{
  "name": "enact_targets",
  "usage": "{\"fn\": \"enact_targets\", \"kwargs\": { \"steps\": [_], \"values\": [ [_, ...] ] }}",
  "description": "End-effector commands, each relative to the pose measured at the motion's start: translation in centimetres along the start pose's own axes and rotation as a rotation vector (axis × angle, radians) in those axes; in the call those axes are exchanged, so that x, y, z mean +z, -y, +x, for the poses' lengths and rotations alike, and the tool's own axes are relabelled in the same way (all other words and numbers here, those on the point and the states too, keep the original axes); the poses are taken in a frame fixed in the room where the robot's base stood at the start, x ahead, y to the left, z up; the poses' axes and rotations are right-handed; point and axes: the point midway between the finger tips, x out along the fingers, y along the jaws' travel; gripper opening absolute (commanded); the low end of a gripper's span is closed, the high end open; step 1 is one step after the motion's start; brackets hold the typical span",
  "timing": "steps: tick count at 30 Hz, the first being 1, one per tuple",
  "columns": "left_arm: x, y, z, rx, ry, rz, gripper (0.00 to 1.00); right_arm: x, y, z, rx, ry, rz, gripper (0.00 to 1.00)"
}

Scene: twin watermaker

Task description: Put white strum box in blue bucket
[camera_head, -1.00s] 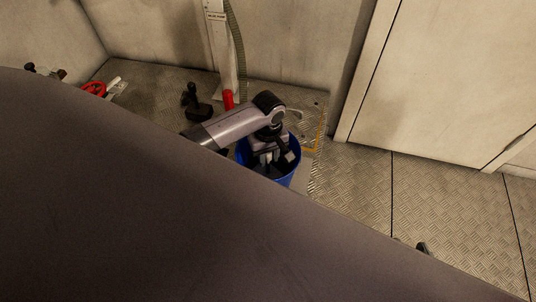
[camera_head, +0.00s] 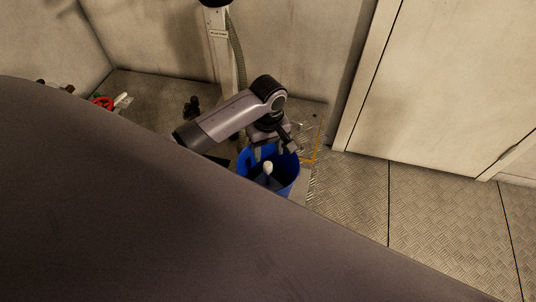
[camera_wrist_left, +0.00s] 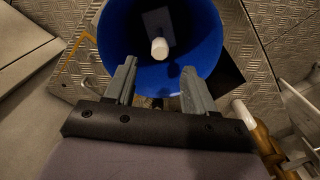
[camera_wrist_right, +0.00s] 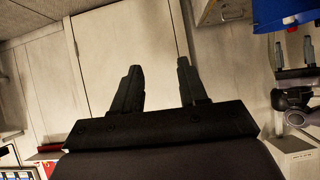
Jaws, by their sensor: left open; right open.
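The blue bucket (camera_head: 287,181) stands on the floor in the head view; it also fills the top of the left wrist view (camera_wrist_left: 205,40). The white strum box (camera_head: 267,167) is inside the bucket, its white round end pointing up from a greyish square part. It also shows in the left wrist view (camera_wrist_left: 159,48), inside the rim. My left gripper (camera_head: 275,149) is open and empty above the bucket, its fingers (camera_wrist_left: 158,68) apart at the near rim. My right gripper (camera_wrist_right: 158,68) is open and empty, away from the bucket, facing a pale panelled wall.
A white post (camera_head: 222,50) with a hose stands behind the bucket. A red handwheel (camera_head: 102,103) and a dark fitting (camera_head: 192,106) lie to the left. Brass and white pipework (camera_wrist_left: 262,140) is beside the left gripper. The plate floor (camera_head: 350,195) to the right is clear.

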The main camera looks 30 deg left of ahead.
Motion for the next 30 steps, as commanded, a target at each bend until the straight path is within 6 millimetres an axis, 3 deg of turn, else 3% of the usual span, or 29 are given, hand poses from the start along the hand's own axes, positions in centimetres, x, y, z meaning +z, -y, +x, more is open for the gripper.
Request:
{"fn": "enact_targets", "kwargs": {
  "steps": [4,9,15,20,26,30],
  "values": [
    [0.0,0.0,-2.0,0.000,0.000,0.000,0.55,0.3,-0.4,-0.3,0.011,0.018,0.010,0.43],
    [0.8,-0.2,-2.0,0.034,-0.002,0.040,0.55,0.9,-0.8,-0.2,0.019,0.030,0.015,0.43],
    [4.8,-1.1,-0.2,0.241,-0.054,0.261,0.55,1.1,-0.7,-0.3,0.018,0.032,0.017,0.43],
    [8.0,-1.3,-0.5,0.448,-0.172,0.457,0.55,1.1,-0.6,-0.3,0.016,0.032,0.017,0.43],
    [10.6,0.5,-1.1,0.605,-0.373,0.645,0.55,1.0,-0.5,-0.3,0.013,0.031,0.017,0.43],
    [11.7,3.1,-0.7,0.628,-0.526,0.760,0.55,1.0,-0.4,-0.3,0.012,0.031,0.017,0.43]
  ]
}}
